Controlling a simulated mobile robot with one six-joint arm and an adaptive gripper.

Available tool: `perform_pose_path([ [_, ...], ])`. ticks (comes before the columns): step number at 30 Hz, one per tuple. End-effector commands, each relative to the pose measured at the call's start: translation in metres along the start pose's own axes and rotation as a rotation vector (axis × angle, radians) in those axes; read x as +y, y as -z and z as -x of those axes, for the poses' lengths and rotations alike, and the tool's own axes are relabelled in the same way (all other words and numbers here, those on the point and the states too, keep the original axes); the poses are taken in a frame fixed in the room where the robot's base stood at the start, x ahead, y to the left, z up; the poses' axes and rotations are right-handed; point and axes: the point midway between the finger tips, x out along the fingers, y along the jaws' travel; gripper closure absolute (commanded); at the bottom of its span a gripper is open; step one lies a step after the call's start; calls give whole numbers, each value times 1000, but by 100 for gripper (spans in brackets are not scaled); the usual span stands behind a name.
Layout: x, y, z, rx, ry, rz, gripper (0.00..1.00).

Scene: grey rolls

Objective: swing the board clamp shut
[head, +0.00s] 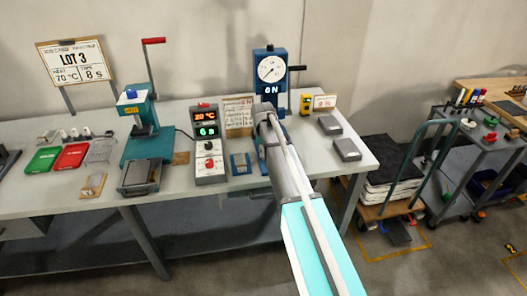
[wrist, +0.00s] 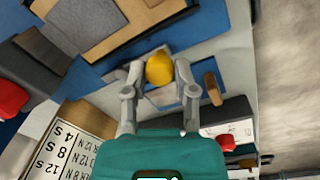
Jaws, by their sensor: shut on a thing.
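In the wrist view my gripper (wrist: 158,72) is shut on a round yellow knob (wrist: 160,67), one finger on each side. Blue fixture parts, seemingly of the board clamp (wrist: 185,98), lie around and below the knob. Whether the clamp is open or shut I cannot tell. In the head view my gripper (head: 265,110) is at the bench in front of the blue dial gauge stand (head: 271,70). My arm hides the knob and most of the fixture there.
A teal press (head: 143,130) is further left. Grey blocks (head: 347,149) lie to the right.

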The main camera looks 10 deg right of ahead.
Motion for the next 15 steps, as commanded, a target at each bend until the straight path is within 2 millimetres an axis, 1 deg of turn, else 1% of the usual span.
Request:
perform_pose_path([
  [8,-1,4,0,-6,-2,-72,100],
  [15,-3,11,0,-14,-2,-221,100],
])
